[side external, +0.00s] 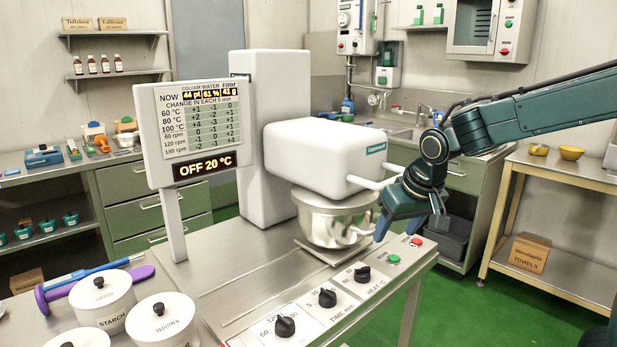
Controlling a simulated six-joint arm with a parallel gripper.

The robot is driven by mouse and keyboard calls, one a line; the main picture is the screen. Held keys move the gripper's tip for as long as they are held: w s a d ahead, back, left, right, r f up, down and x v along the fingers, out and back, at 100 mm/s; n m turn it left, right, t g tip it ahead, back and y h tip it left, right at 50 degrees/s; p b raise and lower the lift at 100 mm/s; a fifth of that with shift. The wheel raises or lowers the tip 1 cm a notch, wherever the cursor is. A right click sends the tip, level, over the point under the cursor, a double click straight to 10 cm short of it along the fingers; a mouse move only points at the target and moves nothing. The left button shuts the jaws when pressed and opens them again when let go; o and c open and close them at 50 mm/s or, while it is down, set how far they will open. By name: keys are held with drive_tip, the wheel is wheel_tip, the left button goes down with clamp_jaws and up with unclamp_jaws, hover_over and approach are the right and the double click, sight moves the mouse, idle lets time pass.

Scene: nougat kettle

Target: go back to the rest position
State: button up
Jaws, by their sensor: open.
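My gripper (408,226) is open with its jaws pointing down. It is in front of the right side of the mixer, near the steel kettle (325,218) and above the corner of the panel with the green and red buttons. I see nothing between the jaws. The white mixer head (310,150) is lowered over the kettle, and two white handles stick out from its right side, close to my wrist. The display board (200,130) reads OFF 20 °C. The inside of the kettle is hidden.
Control knobs (327,298), a green button (393,259) and a red button (416,241) line the front panel. White lidded jars (160,320) and a purple spatula (90,288) are at the lower left. A side table (570,170) with yellow bowls stands at the right.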

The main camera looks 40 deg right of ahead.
drive_tip(key=s+a+r+n, duration=0.2)
drive_tip(key=s, duration=0.7)
drive_tip(key=s+a+r+n+t+y, duration=0.1)
drive_tip(key=s+a+n, duration=0.1)
drive_tip(key=s, duration=0.7)
drive_tip(key=shift+s+a+r+n+y, duration=0.15)
drive_tip(key=shift+s+r+n+y, duration=0.1)
drive_tip(key=shift+r+n+y, duration=0.1)
